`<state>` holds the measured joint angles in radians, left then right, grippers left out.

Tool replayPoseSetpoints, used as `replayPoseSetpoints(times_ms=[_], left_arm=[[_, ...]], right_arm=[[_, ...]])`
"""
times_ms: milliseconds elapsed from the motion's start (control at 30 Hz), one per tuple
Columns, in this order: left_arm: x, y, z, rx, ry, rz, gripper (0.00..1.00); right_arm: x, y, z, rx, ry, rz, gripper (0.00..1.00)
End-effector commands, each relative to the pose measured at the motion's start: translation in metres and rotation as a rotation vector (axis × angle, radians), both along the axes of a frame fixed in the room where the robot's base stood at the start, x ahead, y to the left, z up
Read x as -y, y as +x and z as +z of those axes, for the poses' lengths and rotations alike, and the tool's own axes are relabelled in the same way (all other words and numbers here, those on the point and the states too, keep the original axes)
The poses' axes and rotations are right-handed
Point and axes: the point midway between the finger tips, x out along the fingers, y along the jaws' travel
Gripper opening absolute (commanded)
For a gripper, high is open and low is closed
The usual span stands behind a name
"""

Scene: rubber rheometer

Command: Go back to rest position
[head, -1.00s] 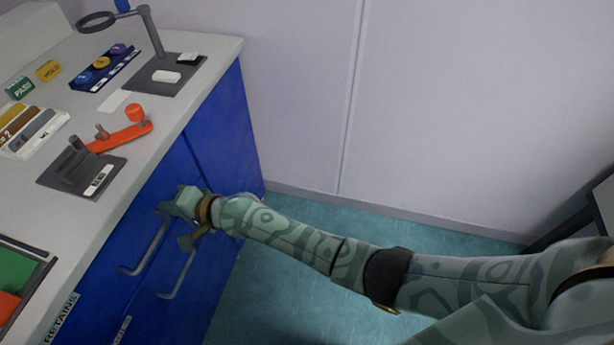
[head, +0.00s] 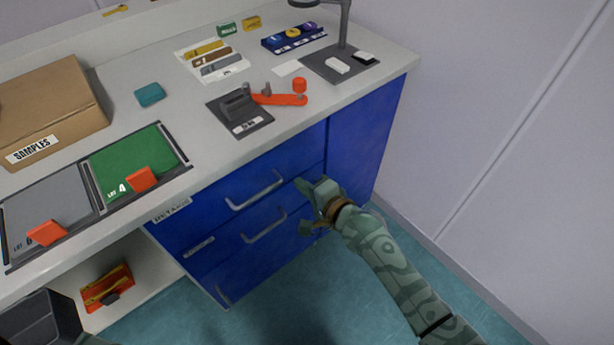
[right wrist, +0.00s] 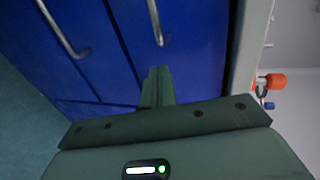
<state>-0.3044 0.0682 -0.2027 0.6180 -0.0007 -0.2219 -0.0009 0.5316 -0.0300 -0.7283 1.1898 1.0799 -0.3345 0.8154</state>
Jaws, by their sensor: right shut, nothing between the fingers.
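My right gripper (head: 305,206) is in front of the blue drawer cabinet (head: 355,150), to the right of the drawer handles. It looks empty and apart from the handles. In the right wrist view its fingers (right wrist: 157,88) are together, with blue drawer fronts and two metal handles beyond them. My right arm reaches in from the lower right of the head view. My left gripper does not show in either view.
The worktop (head: 215,120) carries a SAMPLES box (head: 45,110), green and grey lot trays, a dark fixture with an orange lever (head: 280,99) and a magnifier stand. An open shelf (head: 140,290) is below left. The floor right of the cabinet is clear.

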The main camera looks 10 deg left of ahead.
Motion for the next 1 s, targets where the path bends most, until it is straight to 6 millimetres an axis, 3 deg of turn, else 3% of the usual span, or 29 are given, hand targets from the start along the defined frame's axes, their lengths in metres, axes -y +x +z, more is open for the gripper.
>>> replayPoseSetpoints(times_ms=[200,400,633,733,867,967,1000], left_arm=[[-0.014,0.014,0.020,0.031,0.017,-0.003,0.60],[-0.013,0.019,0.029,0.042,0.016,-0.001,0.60],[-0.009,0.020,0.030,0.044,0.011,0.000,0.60],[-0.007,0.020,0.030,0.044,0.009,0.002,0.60],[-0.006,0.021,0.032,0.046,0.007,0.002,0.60],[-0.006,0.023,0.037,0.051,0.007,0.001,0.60],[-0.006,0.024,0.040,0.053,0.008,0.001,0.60]], right_arm=[[0.031,-0.025,0.017,0.003,-0.002,0.001,0.00],[0.052,-0.042,0.023,0.000,-0.002,0.003,0.00],[0.058,-0.047,0.023,0.008,-0.008,0.005,0.00],[0.061,-0.045,0.018,0.107,-0.102,0.032,0.00],[0.115,-0.031,-0.045,0.295,-0.493,0.060,0.00],[0.169,-0.056,-0.112,0.325,-0.785,0.122,0.00],[0.190,-0.074,-0.138,0.320,-0.887,0.162,0.00]])
